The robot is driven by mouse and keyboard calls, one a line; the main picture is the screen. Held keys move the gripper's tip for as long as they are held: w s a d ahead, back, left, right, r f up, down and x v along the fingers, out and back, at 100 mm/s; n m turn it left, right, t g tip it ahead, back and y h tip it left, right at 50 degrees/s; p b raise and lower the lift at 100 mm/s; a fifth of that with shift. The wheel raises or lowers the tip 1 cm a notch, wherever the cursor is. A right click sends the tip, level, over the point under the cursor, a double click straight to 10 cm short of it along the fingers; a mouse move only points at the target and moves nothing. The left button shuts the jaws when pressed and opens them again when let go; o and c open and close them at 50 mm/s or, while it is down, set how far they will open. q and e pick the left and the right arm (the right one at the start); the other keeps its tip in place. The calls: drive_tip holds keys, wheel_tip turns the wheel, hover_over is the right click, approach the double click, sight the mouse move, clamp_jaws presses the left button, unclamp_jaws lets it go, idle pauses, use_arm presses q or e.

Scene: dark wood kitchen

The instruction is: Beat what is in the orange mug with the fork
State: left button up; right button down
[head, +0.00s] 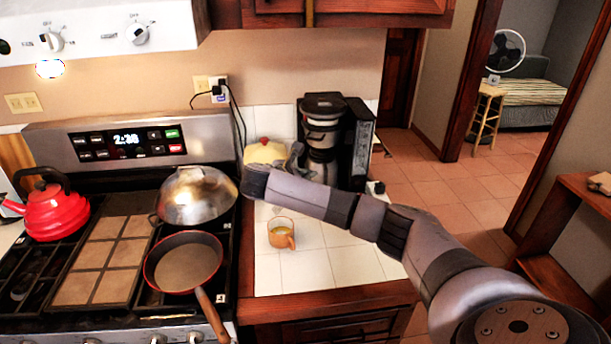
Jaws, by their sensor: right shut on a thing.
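The orange mug (290,242) stands upright on the white tiled counter, right of the stove. Something yellowish shows inside it. My right arm reaches in from the lower right, and its gripper (294,158) is behind and above the mug, apart from it, near the lidded pot. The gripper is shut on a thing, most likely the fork. My wrist and the gripper hide it, and I cannot make out the fork itself. My left gripper is not in view.
A coffee maker (361,140) and a cream pot with a red knob (264,151) stand behind the mug. On the stove are a red kettle (55,212), a domed steel pan (197,196) and a red frying pan (184,262). The counter tiles (335,265) right of the mug are clear.

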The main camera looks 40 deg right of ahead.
wheel_tip(320, 180, down, 10)
drive_tip(key=b, duration=0.5)
drive_tip(key=shift+f, duration=0.15)
idle(0.3)
drive_tip(key=shift+d, duration=0.1)
